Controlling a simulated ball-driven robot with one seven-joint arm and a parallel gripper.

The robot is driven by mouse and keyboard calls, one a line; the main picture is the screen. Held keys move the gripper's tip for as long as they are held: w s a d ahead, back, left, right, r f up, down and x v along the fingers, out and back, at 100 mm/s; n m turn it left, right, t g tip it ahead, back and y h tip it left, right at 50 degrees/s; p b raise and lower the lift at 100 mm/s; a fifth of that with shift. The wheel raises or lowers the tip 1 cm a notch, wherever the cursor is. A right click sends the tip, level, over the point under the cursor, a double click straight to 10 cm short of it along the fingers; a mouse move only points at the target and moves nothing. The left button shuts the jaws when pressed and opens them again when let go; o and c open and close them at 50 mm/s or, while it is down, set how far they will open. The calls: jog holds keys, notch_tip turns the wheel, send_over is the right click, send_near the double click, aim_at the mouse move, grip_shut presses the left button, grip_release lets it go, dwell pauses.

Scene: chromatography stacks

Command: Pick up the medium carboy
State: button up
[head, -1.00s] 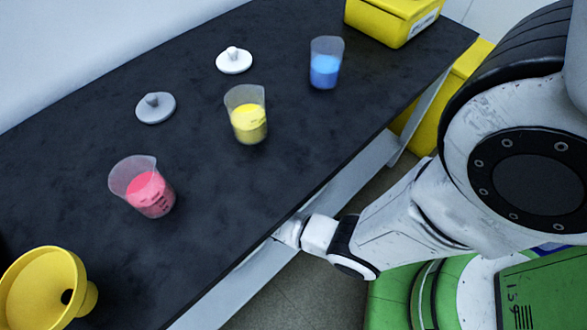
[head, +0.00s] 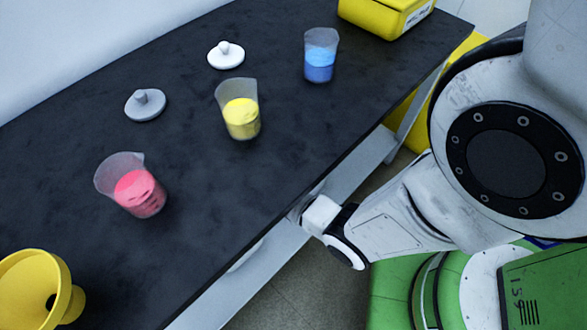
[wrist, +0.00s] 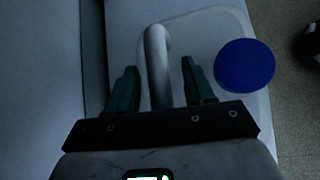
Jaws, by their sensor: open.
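A pale, translucent carboy (wrist: 212,32) with a grey-white handle (wrist: 156,45) and a round blue cap (wrist: 245,65) fills the upper right of the wrist view. I cannot tell its size against other carboys. My gripper (wrist: 158,66) is open, with one dark green finger on each side of the handle and gaps between. In the head view my gripper is hidden below the black tabletop's edge. A small white rounded shape (head: 245,256) shows under that edge; I cannot tell if it is the carboy.
The black tabletop (head: 230,190) overhangs my forearm. On it stand beakers of red (head: 139,192), yellow (head: 241,118) and blue (head: 320,66) contents, two lids, a yellow funnel (head: 40,285) and a yellow box (head: 385,15). A pale lower shelf (head: 270,265) runs beneath.

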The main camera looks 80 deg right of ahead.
jog(key=shift+c, duration=0.3)
grip_shut()
dwell(0.4)
